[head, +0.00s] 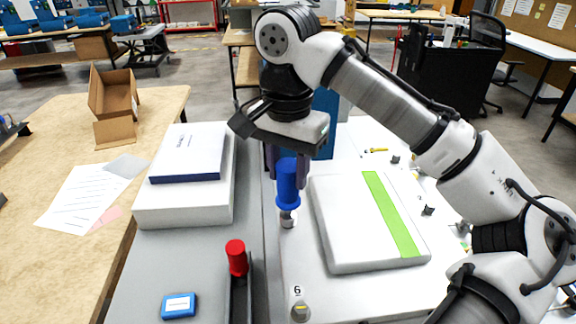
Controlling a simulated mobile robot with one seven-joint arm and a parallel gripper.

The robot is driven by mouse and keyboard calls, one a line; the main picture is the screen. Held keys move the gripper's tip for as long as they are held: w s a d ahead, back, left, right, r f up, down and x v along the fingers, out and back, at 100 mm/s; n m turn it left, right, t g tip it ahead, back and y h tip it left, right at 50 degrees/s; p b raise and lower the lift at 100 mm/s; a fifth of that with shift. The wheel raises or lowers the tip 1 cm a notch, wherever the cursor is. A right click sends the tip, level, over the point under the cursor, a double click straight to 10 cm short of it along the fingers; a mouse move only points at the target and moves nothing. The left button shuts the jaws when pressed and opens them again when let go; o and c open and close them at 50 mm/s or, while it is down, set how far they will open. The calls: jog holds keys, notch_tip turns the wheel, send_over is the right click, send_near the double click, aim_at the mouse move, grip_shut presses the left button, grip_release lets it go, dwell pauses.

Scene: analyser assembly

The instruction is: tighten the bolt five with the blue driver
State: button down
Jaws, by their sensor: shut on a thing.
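My gripper (287,172) is shut on the blue driver (287,190) and holds it upright, tip down. The driver's lower end is at a grey bolt (288,221) near the left edge of the white analyser base (345,287). They look in contact or nearly so; I cannot tell whether the tip is seated. No number is readable by this bolt. Another bolt (300,312), labelled 6, sits nearer the front.
A red driver (236,258) stands in a dark holder (241,292). A small blue box (179,306) lies left of it. A white case with a blue-edged box (188,155) is behind. A white lid with a green stripe (391,213) lies right of the blue driver.

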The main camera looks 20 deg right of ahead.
jog(key=m+p, duration=0.1)
jog(key=m, duration=0.3)
jog(key=shift+r, duration=0.1)
jog(key=m+p, duration=0.1)
jog(key=m, duration=0.3)
jog(key=m+p, duration=0.1)
jog(key=m, duration=0.7)
jog(key=c, duration=1.1)
grip_release()
jog(key=shift+p, duration=0.35)
